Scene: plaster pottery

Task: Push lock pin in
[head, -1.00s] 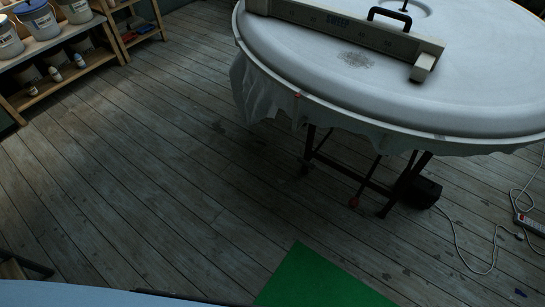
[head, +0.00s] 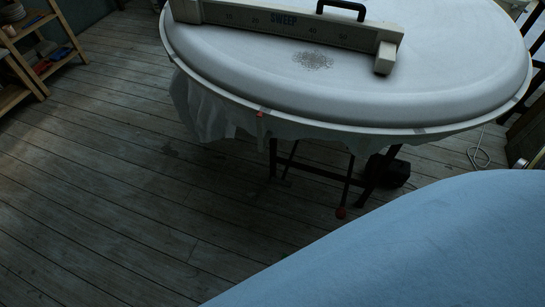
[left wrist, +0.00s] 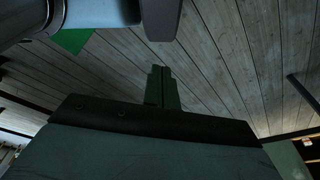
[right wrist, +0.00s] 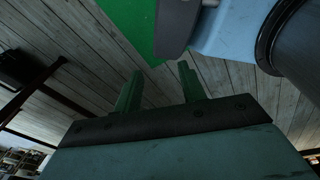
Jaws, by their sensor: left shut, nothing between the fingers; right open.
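A large round white plaster table (head: 420,128) stands at the upper right of the head view. A red-tipped piece (head: 260,114) sits at its front rim. A red knob (head: 341,212) hangs low on a dark rod under the table. I cannot tell which of these, if either, is the lock pin. Neither gripper shows in the head view. My left gripper (left wrist: 162,70) is shut and empty in the left wrist view, over the floor. My right gripper (right wrist: 160,68) is open and empty in the right wrist view, with floor and green beyond it.
A long bar marked SWEEP (head: 285,24) with a black handle lies across the table top. A dark box (head: 388,170) stands on the floor by the legs. Shelves (head: 40,50) stand at the upper left. The plank floor at left is clear. My pale blue body covers the lower right.

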